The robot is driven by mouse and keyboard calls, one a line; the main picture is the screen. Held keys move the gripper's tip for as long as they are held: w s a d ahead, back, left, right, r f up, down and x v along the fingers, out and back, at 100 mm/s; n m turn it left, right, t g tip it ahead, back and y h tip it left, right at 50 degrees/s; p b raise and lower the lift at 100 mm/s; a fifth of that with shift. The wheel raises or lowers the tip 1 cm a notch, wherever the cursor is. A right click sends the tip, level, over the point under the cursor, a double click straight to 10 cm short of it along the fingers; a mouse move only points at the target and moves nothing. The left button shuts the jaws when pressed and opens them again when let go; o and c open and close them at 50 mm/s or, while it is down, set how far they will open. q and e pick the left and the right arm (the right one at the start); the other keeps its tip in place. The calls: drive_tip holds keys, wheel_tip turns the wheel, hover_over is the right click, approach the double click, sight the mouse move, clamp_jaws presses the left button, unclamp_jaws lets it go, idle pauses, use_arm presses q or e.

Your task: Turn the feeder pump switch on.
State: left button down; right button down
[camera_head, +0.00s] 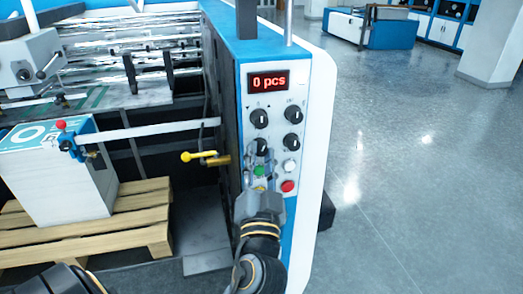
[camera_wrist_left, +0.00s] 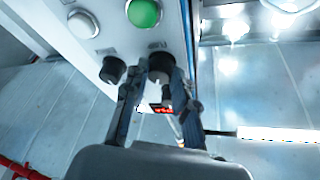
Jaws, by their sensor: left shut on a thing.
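The control panel (camera_head: 302,150) is a pale upright plate with several black rotary knobs; their labels are too small to read, so I cannot tell which one is named the feeder pump switch. My left gripper (camera_head: 260,155) is at the lower left knob (camera_head: 260,145), just above the green button (camera_head: 258,171). In the left wrist view, the two fingers of my left gripper (camera_wrist_left: 159,88) are shut on either side of this black knob (camera_wrist_left: 160,67). The knob's pointer direction is partly hidden by the fingers. My right gripper is not in view.
A red display (camera_head: 268,82) reads "0 pcs". Other knobs (camera_head: 292,142), a white button (camera_head: 290,166) and a red button (camera_head: 288,186) sit close by. A yellow-knobbed lever (camera_head: 187,156) sticks out left of the panel. A wooden pallet (camera_head: 95,240) stands lower left. Open floor lies right.

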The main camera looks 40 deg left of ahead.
use_arm(q)
drive_tip(key=m+h+p, duration=0.1)
drive_tip(key=m+p, duration=0.1)
drive_tip(key=r+m+h+p, duration=0.1)
drive_tip(key=m+p, duration=0.2)
drive_tip(key=shift+s+a+m, duration=0.1)
drive_tip(key=shift+m, duration=0.2)
drive_tip(key=shift+f+m+g+h+p, duration=0.1)
drive_tip(key=shift+m+g+h+p, duration=0.3)
drive_tip(key=shift+m, duration=0.3)
drive_tip(key=shift+m+p, duration=0.35)
drive_tip(key=shift+m, duration=0.55)
drive_tip(key=shift+f+h, duration=0.1)
drive_tip(key=shift+h, duration=0.2)
drive_tip(key=c, duration=1.1)
unclamp_jaws()
drive_tip(key=shift+o, duration=0.2)
drive_tip(key=shift+a, duration=0.1)
drive_tip(key=shift+f, duration=0.1)
